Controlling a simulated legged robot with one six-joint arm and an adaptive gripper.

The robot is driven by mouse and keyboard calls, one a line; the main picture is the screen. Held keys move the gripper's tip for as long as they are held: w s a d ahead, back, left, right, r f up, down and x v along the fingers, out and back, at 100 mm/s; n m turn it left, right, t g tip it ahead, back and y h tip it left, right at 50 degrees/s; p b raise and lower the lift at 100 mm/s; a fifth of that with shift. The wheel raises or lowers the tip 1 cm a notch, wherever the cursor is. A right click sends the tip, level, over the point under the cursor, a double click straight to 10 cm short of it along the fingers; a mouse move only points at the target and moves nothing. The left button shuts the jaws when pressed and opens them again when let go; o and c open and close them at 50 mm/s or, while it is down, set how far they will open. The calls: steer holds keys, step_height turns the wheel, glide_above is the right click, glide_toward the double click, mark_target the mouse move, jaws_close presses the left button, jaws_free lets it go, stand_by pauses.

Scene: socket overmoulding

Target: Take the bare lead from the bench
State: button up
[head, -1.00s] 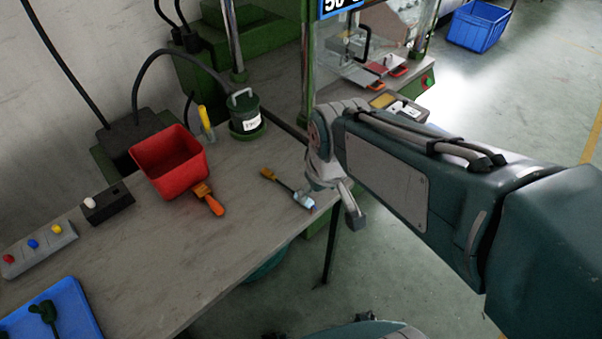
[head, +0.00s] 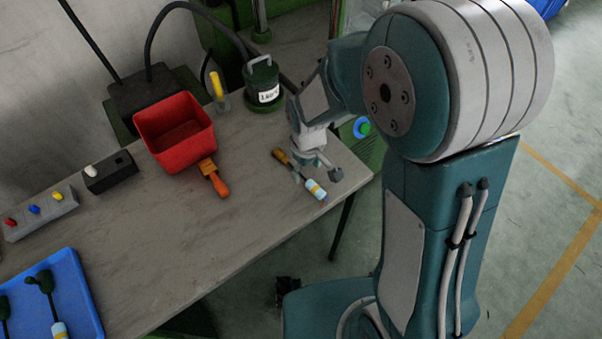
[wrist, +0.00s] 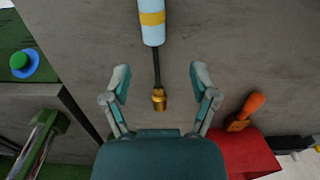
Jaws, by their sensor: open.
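The bare lead (head: 314,189) lies on the bench (head: 245,220) near its right end. It has a light blue grip with a yellow band, a thin dark cable and a brass end. In the wrist view, its cable (wrist: 157,70) runs between the fingers and the brass end lies nearer the palm; the blue grip reaches past the fingertips to the top edge. My gripper (head: 316,173) is above the lead in the head view, partly covering its middle. In the wrist view, my gripper (wrist: 159,79) is open, with a finger on each side and no visible contact.
A red bin (head: 178,140) and an orange-handled brush (head: 214,179) are left of the lead. A green pot (head: 262,88) stands behind it. A blue tray (head: 78,290) holding dark-headed leads is at the front left. The bench's middle is clear.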

mark_target(311, 181)
steer(key=shift+f, duration=0.4)
steer(key=f, duration=0.2)
steer(key=d+f, duration=0.1)
steer(key=f, duration=0.1)
steer(key=shift+s+d+f, duration=0.1)
steer(key=shift+d+f, duration=0.05)
steer(key=shift+d, duration=0.05)
steer(key=shift+a+f, duration=0.1)
steer(key=shift+f, duration=0.25)
steer(key=shift+a, duration=0.25)
steer(key=shift+c, duration=0.6)
jaws_close()
steer(key=shift+d, duration=0.2)
